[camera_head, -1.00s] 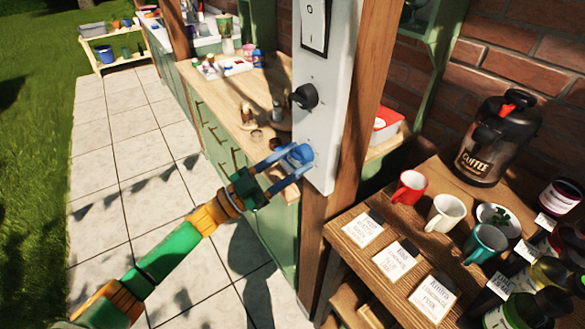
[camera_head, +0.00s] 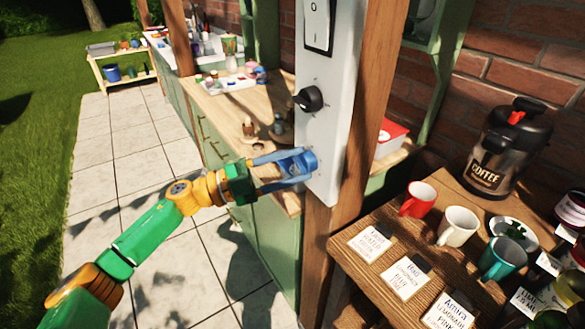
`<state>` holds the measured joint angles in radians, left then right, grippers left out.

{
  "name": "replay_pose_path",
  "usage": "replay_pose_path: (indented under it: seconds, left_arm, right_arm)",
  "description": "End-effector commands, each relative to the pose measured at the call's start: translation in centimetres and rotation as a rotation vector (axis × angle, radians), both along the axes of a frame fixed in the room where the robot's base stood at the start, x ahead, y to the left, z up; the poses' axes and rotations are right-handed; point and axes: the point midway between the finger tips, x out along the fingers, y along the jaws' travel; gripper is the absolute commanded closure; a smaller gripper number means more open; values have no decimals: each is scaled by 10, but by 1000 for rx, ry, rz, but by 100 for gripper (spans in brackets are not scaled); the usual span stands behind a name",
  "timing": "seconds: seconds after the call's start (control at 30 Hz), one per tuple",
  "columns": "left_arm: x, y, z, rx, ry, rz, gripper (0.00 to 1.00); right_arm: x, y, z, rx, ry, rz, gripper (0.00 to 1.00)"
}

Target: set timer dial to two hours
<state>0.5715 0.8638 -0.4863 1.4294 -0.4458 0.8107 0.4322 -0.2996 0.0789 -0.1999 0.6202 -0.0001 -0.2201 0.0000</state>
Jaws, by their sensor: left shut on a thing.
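A white upright panel (camera_head: 331,110) on a wooden post carries a rocker switch (camera_head: 318,24) at the top, a black knob (camera_head: 309,99) in the middle and a blue dial (camera_head: 300,162) low down. Nothing in view names either control as the timer. My left gripper (camera_head: 300,167) reaches in from the left and its blue fingers are shut on the blue dial. The fingers cover most of the dial, so its pointer and marks cannot be read. The black knob stands clear above the gripper. My right gripper is not in view.
A wooden shelf at right holds a red mug (camera_head: 418,199), a white mug (camera_head: 457,226), a teal mug (camera_head: 502,258), several label cards and a coffee dispenser (camera_head: 508,146). A green cabinet with a wooden counter (camera_head: 250,103) stands behind my left arm. The paving at left is open.

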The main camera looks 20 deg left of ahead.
Motion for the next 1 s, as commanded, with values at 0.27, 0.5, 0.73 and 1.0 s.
replay_pose_path:
  seconds: [0.27, 0.5, 0.73, 1.0]
  left_arm:
    - [0, 0, 0, 33, -25, 1, 100]
    - [0, 0, 0, 35, -27, 1, 100]
    - [0, 0, 0, 35, -26, 1, 25]
    - [0, 0, 0, 34, -27, 0, 20]
  right_arm:
    - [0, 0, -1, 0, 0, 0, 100]
    - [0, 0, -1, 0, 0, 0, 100]
    - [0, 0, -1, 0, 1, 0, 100]
    - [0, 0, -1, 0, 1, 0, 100]
